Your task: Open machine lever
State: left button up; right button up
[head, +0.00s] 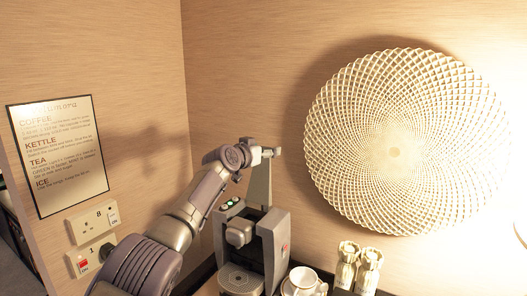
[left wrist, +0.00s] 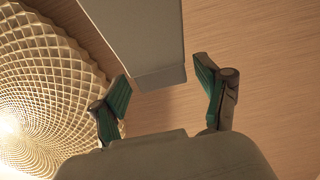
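The grey coffee machine (head: 275,240) stands on the counter against the wall. Its lever (head: 260,185) stands up nearly vertical above the machine body, and it shows in the left wrist view as a grey slab (left wrist: 140,40). My left gripper (head: 268,152) is at the top of the lever. In the left wrist view my left gripper (left wrist: 162,74) has its two green-padded fingers spread apart, with the slab's end between them in the picture and visible gaps on both sides. Whether any part touches is unclear. My right gripper is not in view.
A white cup on a saucer (head: 302,281) stands right of the machine, with two patterned containers (head: 357,268) further right. A round woven decoration (head: 400,140) hangs on the wall. A sign (head: 58,155) and sockets (head: 92,223) are on the left wall.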

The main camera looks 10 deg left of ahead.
pick_arm(q)
jog(key=shift+s+a, duration=0.15)
jog(key=shift+s+a+r, duration=0.15)
jog(key=shift+s+a, duration=0.35)
jog(key=shift+s, duration=0.15)
jog(key=v, duration=1)
jog(key=shift+s+d, duration=0.15)
jog(key=shift+s, duration=0.05)
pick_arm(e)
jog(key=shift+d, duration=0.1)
